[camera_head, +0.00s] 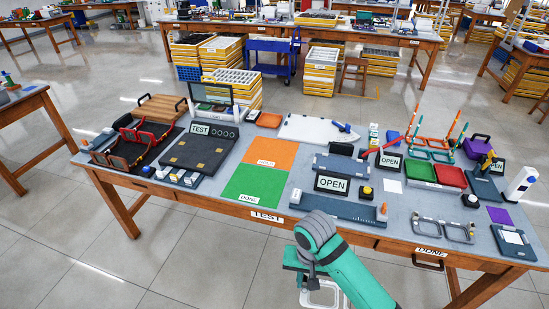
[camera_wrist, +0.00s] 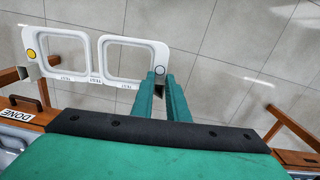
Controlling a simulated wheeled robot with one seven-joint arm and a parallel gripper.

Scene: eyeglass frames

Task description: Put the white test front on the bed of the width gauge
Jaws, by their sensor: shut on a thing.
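The white test front (camera_wrist: 97,52) has two rounded openings, TEST labels along one edge and a yellow dot at its far left end. My gripper (camera_wrist: 159,82) is shut on its right end in the wrist view and holds it over the floor, off the table's front edge. In the head view the front (camera_head: 305,299) shows only partly, below my gripper (camera_head: 300,277), and is cut off by the picture's bottom. A slate-blue device with a long bed (camera_head: 343,209), an OPEN sign and an orange-tipped post stands at the table's front middle; it looks like the width gauge.
A second OPEN sign (camera_head: 388,163) stands farther back. A grey two-opening frame (camera_head: 443,231) lies at the front right. A green DONE mat (camera_head: 254,186) and an orange mat (camera_head: 271,153) lie left of the slate-blue device. A dark TEST station (camera_head: 198,150) is further left.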

